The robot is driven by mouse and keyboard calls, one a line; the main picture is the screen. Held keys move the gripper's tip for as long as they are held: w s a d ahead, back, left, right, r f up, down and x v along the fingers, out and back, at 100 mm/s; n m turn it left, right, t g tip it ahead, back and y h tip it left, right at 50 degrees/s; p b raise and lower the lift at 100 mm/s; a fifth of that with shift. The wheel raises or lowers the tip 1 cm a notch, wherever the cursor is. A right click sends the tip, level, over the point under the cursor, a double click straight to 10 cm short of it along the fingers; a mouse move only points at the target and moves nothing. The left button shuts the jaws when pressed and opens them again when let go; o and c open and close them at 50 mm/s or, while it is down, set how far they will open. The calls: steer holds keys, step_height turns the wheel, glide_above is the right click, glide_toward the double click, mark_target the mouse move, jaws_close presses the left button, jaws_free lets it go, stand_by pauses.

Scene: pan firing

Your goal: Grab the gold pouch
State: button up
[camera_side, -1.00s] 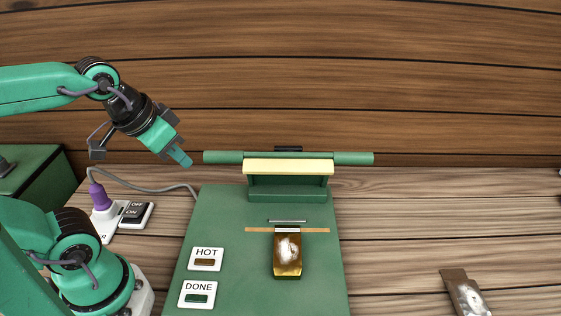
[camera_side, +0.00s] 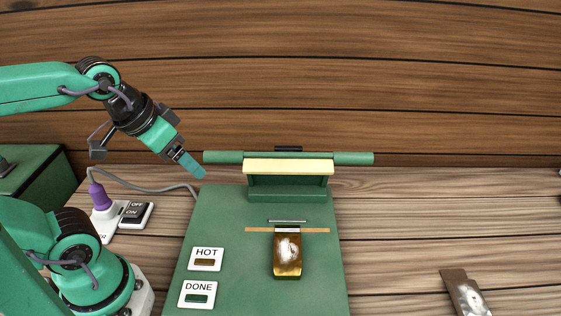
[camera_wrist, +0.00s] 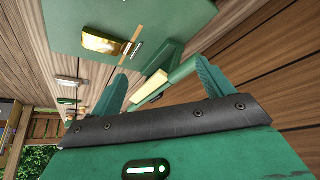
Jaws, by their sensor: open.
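The gold pouch (camera_side: 287,258) lies on the green sealer base with its top end at the narrow sealing strip. It has a white patch on its face. In the wrist view the gold pouch (camera_wrist: 103,42) is at the upper left. My gripper (camera_side: 198,172) is open and empty, up and to the left of the pouch, near the left end of the green bar. In the wrist view its two fingers (camera_wrist: 160,88) are spread apart, with the pouch beyond them.
The raised sealer lid (camera_side: 288,192) with a pale strip and a wide green bar (camera_side: 354,158) stands behind the pouch. HOT (camera_side: 205,259) and DONE (camera_side: 197,294) panels are left of it. A power switch (camera_side: 135,213) stands further left. Another pouch (camera_side: 464,293) lies at the right.

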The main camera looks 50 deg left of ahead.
steer(key=n+g, duration=0.6)
steer(key=n, duration=0.3)
glide_above(288, 248)
steer(key=f, duration=1.1)
steer(key=shift+s+a+f, duration=0.15)
steer(key=shift+a+f, duration=0.05)
steer(key=shift+f, duration=0.2)
steer(key=shift+d+f, duration=0.15)
steer(key=shift+d, duration=0.05)
steer(key=shift+f, duration=3.95)
steer(key=shift+c, duration=0.4)
steer(key=c, duration=1)
